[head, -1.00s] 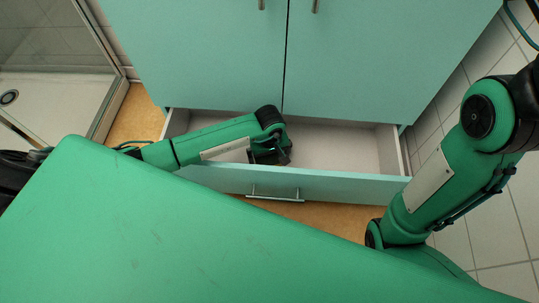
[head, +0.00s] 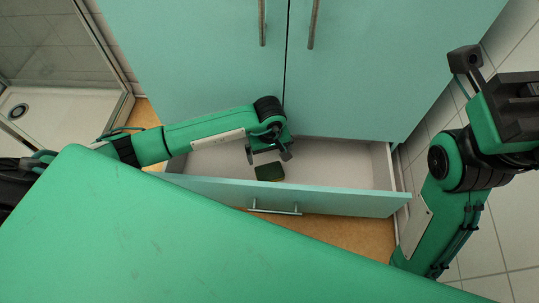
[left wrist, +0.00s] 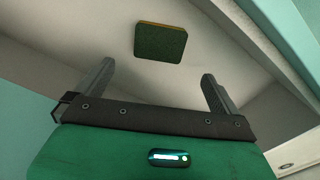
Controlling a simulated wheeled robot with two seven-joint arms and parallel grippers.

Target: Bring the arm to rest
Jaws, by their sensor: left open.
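My left gripper (head: 268,156) is open and empty over the open drawer (head: 345,199) in the head view. Its two fingers (left wrist: 158,92) are spread apart in the left wrist view. A small block with a dark green face and a yellowish edge, like a sponge (head: 269,172), lies on the drawer floor just beyond the fingertips. The sponge also shows in the left wrist view (left wrist: 160,43), clear of both fingers. My right arm is at the right edge of the head view, with dark end parts (head: 518,108); its finger opening cannot be made out.
Teal cabinet doors (head: 390,60) with two vertical handles (head: 314,22) stand behind the drawer. The drawer front has a bar handle (head: 273,210). A glass shower enclosure with a white tray (head: 50,120) is at the left. Tiled floor (head: 500,245) is at the right.

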